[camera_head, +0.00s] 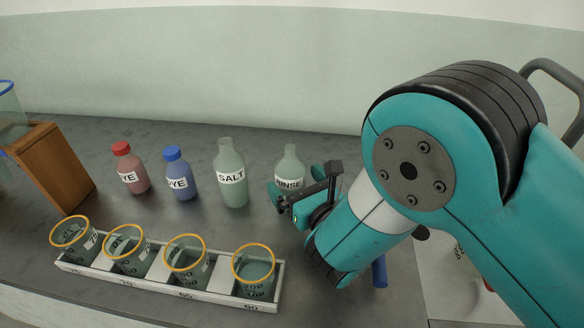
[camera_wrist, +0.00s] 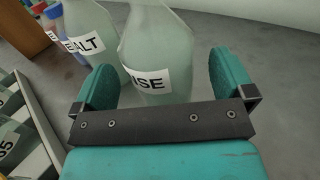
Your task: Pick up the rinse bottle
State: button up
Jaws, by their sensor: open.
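The rinse bottle (camera_head: 290,166) is pale green and translucent with a white label reading RINSE. It stands upright on the grey bench in the head view, its lower part hidden behind my gripper (camera_head: 281,197). In the wrist view the rinse bottle (camera_wrist: 158,52) stands just ahead of my gripper (camera_wrist: 162,85), which is open with its two teal fingers apart. The bottle appears in line with the gap between the fingers, nearer the left one. I cannot tell whether it is between the fingertips or just beyond them. Its top is out of the wrist view.
The salt bottle (camera_head: 232,172) stands close to the left of the rinse bottle, with the blue-capped (camera_head: 179,174) and red-capped (camera_head: 130,168) dye bottles farther left. A white rack (camera_head: 110,278) with several orange-rimmed beakers lies in front. A wooden block (camera_head: 52,166) stands far left.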

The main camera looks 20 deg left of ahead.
jog(key=a+p, duration=0.1)
jog(key=p, duration=0.2)
jog(key=shift+w+r, duration=0.3)
jog(key=shift+w, duration=0.1)
jog(key=shift+w+a+f+p, duration=0.15)
jog(key=shift+f+p, duration=0.1)
jog(key=shift+p, duration=0.25)
jog(key=c, duration=1)
